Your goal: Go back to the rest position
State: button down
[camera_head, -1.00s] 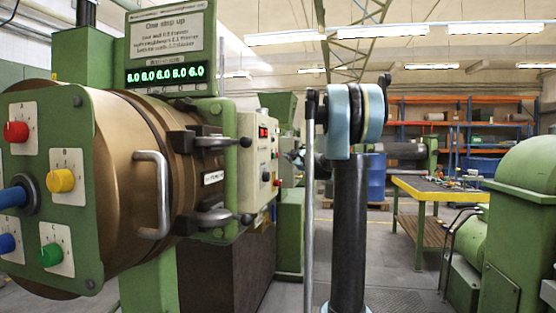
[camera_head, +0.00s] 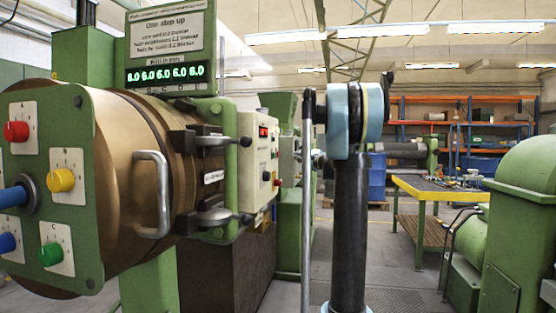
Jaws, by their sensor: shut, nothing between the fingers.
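My arm stands upright in the middle of the view, a black column with a pale blue and black joint at its top. My gripper cannot be made out; no fingers show. The green extruder (camera_head: 95,170) with a bronze barrel fills the left side. A lit green display (camera_head: 165,75) above the barrel reads 6.0 several times. My visible arm parts stand apart from the machine in the picture.
A yellow-edged workbench (camera_head: 440,190) with small items stands behind on the right. A green machine (camera_head: 525,185) fills the right edge. Orange shelves (camera_head: 465,125) line the back. Open floor (camera_head: 410,245) shows between my arm and the right machine.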

jog(key=s+a+f+n+g, duration=0.35)
jog(key=s+f, duration=0.25)
jog(key=s, duration=0.3)
jog(key=s+a+f+n+g, duration=0.2)
jog(key=s+a+f+n, duration=0.3)
jog(key=s, duration=0.3)
jog(key=s+a+f+n+g, duration=0.35)
jog(key=s+f, duration=0.25)
jog(key=s, duration=0.3)
jog(key=s+d+f+n+g+h, duration=0.2)
jog(key=s+d+f+n, duration=0.1)
jog(key=s+f, duration=0.5)
jog(key=s+d+f+n+g+h, duration=0.1)
jog(key=s+d+f+n+h, duration=0.2)
jog(key=s+f, duration=0.5)
jog(key=s+d+f+n+g+h, duration=0.2)
jog(key=s+d+f+n+h, duration=0.1)
jog(key=s+f, duration=0.6)
jog(key=s+d, duration=0.1)
jog(key=s, duration=0.3)
jog(key=shift+s+g, duration=0.3)
jog(key=shift+s, duration=0.1)
jog(key=shift+f, duration=0.1)
jog(key=shift+w+f, duration=0.2)
jog(key=shift+w, duration=0.25)
